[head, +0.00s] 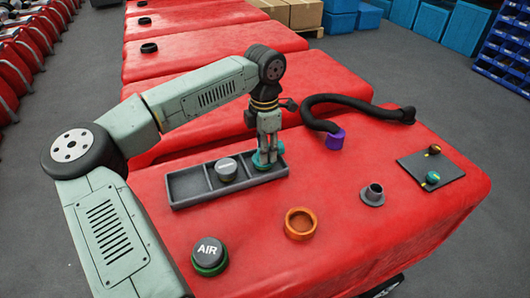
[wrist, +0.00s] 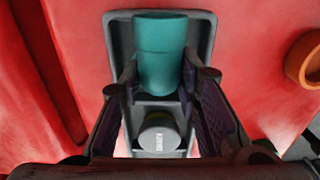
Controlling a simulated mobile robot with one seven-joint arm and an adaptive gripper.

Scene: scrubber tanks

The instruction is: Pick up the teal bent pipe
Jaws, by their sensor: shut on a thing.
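The teal bent pipe (head: 262,161) is at the right-hand compartment of the dark grey tray (head: 180,204) in the head view. In the wrist view the teal pipe (wrist: 160,48) looks like a smooth upright cylinder; its bend does not show. My gripper (head: 268,150) points down over that compartment. In the wrist view the two fingers of my gripper (wrist: 165,88) lie on both sides of the pipe and are shut on it. The fingers partly hide the pipe in the head view. I cannot tell whether it touches the tray floor.
A grey cap (head: 226,169) sits in the tray's middle compartment; the left one is empty. An orange ring (head: 300,223), a grey flanged fitting (head: 373,195), a cap marked AIR (head: 209,255) and a black hose (head: 340,104) with a purple end stand on the red surface.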

